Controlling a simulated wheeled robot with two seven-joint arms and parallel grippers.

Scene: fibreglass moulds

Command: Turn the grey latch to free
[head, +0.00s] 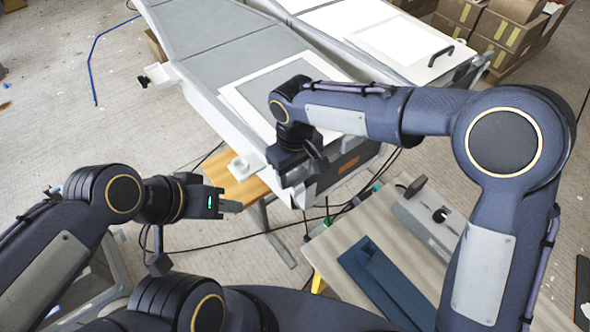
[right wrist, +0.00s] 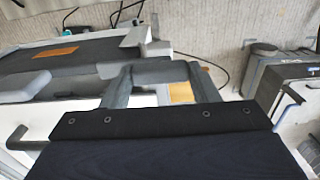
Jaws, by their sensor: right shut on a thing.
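My right gripper (head: 298,174) reaches down at the front corner of the large grey mould (head: 205,45). In the right wrist view its two fingers (right wrist: 160,74) close in on a grey bar, which I take to be the grey latch (right wrist: 118,69); part of the latch shows left of the fingers. The fingers hide the rest, so its exact angle is unclear. In the head view the arm and gripper cover the latch. My left gripper (head: 230,206) is apart from the mould, pointing right, seen side-on with nothing visible in it.
A white bracket (head: 240,166) sticks out of the mould's near edge, and another clamp (head: 157,76) sits further back. A wooden bench (head: 345,232) with a blue piece (head: 378,276) and a grey tool stands at lower right. Cables (head: 250,240) cross the floor.

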